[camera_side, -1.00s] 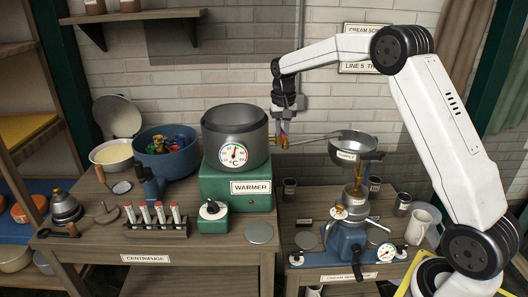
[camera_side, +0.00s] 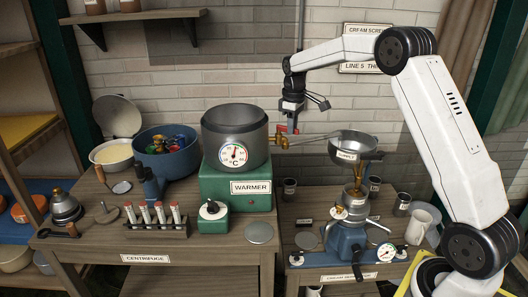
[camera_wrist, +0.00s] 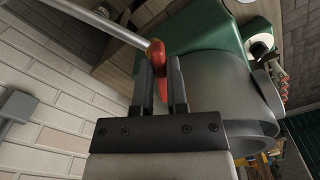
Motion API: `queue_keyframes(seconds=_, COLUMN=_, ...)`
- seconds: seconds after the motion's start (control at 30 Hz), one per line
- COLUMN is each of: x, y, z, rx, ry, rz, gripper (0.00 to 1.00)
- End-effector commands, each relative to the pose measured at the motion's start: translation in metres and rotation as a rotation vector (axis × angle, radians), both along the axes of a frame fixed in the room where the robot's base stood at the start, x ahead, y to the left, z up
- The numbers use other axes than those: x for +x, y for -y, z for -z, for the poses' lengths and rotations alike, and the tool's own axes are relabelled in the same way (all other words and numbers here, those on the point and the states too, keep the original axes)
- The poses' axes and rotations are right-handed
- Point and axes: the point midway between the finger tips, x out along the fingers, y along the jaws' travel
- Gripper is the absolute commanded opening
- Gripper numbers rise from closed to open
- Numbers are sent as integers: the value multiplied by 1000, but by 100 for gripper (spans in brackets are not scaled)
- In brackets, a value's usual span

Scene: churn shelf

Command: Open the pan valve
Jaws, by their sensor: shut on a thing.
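The dark grey pan (camera_side: 235,135) stands on the green warmer, with a round dial on its front. A brass valve (camera_side: 281,142) sits at the pan's right side, and a thin spout (camera_side: 312,138) runs from it to a metal bowl (camera_side: 352,143). My gripper (camera_side: 288,128) is above the valve, shut on its red handle. In the wrist view the red handle (camera_wrist: 159,64) lies between the two dark fingers of my gripper (camera_wrist: 162,80), with the pale spout beyond. The inside of the valve is hidden, and I cannot tell whether liquid runs from the spout.
The green warmer (camera_side: 236,187) stands on the left table. The bowl is above a blue separator (camera_side: 347,235) on the right table. A blue bowl (camera_side: 167,150) of coloured parts and a rack of tubes (camera_side: 155,222) stand left. The brick wall is close behind.

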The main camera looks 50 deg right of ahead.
Motion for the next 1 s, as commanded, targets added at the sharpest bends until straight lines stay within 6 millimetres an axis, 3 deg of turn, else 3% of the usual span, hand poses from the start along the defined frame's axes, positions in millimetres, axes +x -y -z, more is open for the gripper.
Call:
queue_keyframes(seconds=0.5, x=9, y=18, z=0, rx=-1, ry=0, rz=-433, gripper=0)
queue_keyframes(seconds=1.0, x=12, y=21, z=-1, rx=-2, ry=1, rz=-554, gripper=0)
